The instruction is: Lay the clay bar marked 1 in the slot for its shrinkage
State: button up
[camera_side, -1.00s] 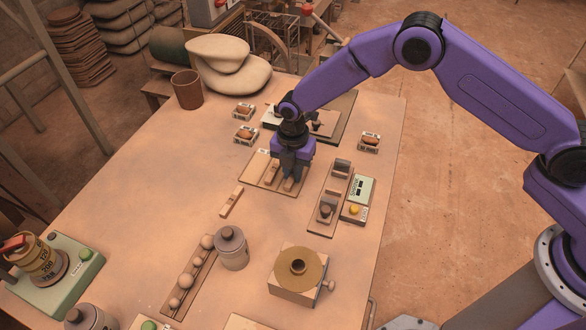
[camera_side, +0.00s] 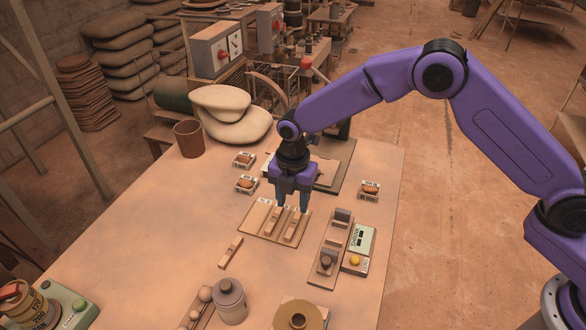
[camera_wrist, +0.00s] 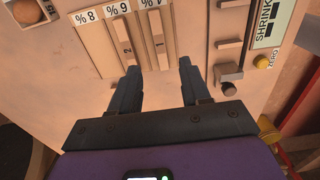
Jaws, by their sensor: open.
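The slotted board (camera_side: 255,217) carries labels reading 8 %, 6 % and 4 % in the wrist view (camera_wrist: 85,40). The clay bar marked 1 (camera_wrist: 158,38) lies in the 4 % slot, the rightmost one. It also shows in the side view (camera_side: 293,228). The bar marked 2 (camera_wrist: 122,40) lies beside it in the 6 % slot. The 8 % slot looks empty.
A third bar (camera_side: 231,252) lies loose on the table in front of the board. The gauge (camera_side: 327,260) and its SHRINK display (camera_side: 358,247) stand to the right. Small labelled boxes (camera_side: 246,184) stand behind.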

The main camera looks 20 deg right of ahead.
notch_tip(320, 180, up, 10)
dwell(0.3)
jog(key=shift+s, duration=0.15)
jog(key=s+d+r+m, duration=0.1)
jog(key=s+d+m, duration=0.3)
jog(key=s+d, duration=0.4)
jog(key=s+d+r+m, duration=0.2)
jog(key=s+d+m, duration=0.3)
jog(key=s, duration=0.9)
jog(key=s+d+r+m, duration=0.2)
jog(key=s+d+m, duration=0.3)
jog(key=s+d, duration=0.6)
jog(key=shift+d+r, duration=0.25)
jog(key=shift+d, duration=0.05)
